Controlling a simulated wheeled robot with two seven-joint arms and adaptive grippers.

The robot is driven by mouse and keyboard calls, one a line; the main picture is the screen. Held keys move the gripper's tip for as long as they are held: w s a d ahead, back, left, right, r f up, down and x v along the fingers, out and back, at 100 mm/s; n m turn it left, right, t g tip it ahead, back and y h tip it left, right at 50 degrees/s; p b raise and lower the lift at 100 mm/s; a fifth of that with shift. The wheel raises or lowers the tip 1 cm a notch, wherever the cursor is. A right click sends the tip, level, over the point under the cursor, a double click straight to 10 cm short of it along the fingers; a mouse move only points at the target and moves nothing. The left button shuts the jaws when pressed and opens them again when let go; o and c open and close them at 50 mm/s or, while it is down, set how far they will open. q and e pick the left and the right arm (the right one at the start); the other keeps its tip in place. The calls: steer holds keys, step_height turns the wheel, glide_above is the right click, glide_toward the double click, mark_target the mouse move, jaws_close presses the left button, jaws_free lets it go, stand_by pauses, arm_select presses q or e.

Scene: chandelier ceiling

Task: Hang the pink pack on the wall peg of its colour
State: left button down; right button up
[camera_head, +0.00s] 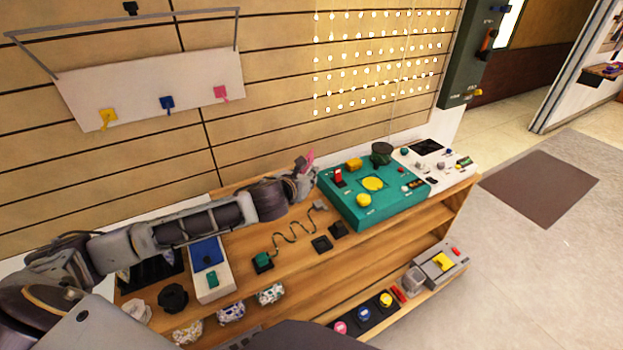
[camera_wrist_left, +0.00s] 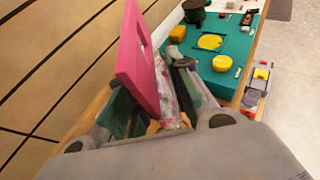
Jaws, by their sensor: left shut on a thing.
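The pink pack (camera_head: 309,158) is in my left gripper (camera_head: 302,172), above the wooden bench and just left of the teal box. In the left wrist view, the pack's flat pink header (camera_wrist_left: 140,62) with a cut-out stands up between the fingers, and its crinkled patterned body (camera_wrist_left: 166,98) is partly hidden by them. My left gripper (camera_wrist_left: 155,105) is shut on it. A white wall board (camera_head: 150,85) carries a yellow peg (camera_head: 108,117), a blue peg (camera_head: 167,103) and a pink peg (camera_head: 221,93). The pack is apart from the pink peg, to its lower right. My right gripper is not in view.
A teal box (camera_head: 345,205) with knobs and a white control panel (camera_head: 452,172) stand on the bench. Several crinkled packs (camera_head: 231,312) lie near its front left. A grey frame (camera_head: 125,28) juts out above the board. The wall between board and string lights is clear.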

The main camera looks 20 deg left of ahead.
arm_select(q)
steer(key=s+a+r+m+h+p, duration=0.1)
steer(key=a+r+p, duration=0.1)
steer(key=a+r, duration=0.5)
steer(key=s+a+r+h+p, duration=0.1)
steer(key=a+r, duration=0.5)
steer(key=a, duration=0.7)
steer(key=shift+s+r+m+p, duration=0.25)
steer(key=shift+r+m+p, duration=0.15)
steer(key=shift+p, duration=0.25)
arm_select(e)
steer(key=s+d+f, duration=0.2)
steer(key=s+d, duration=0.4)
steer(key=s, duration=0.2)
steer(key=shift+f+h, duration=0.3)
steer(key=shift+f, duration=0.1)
arm_select(q)
steer(key=shift+w+a, duration=0.15)
steer(key=shift+w, duration=0.05)
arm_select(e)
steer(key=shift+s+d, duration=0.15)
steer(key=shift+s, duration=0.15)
